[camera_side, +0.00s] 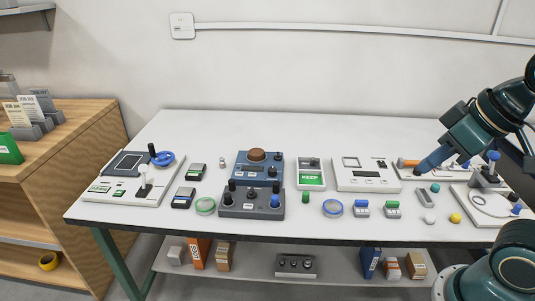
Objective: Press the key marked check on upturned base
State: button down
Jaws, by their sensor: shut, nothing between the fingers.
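My gripper (419,170) is shut and empty. It points down and to the left over the right part of the table, at the right edge of a white housing (346,185) with a dark display window (366,175). I cannot tell whether its tip touches anything. No key marked check can be read at this size, and I cannot tell which object is the upturned base. An orange-ended tool (405,162) lies behind the gripper, partly hidden by it.
A blue device with a brown knob (257,155) and a dark box with knobs (250,204) stand mid-table. A tray with a green KEEP label (311,180) is beside them. A white panel (110,189) is at left, a plate with a cable loop (475,208) at right. The table's back is clear.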

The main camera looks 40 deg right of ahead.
dwell(0.4)
jog(key=m+t+y, duration=0.3)
jog(key=m, duration=0.2)
send_over(252, 207)
notch_tip(252, 207, down, 18)
jog(key=shift+r, duration=0.15)
jog(key=shift+f, duration=4.4)
jog(key=shift+f, duration=0.6)
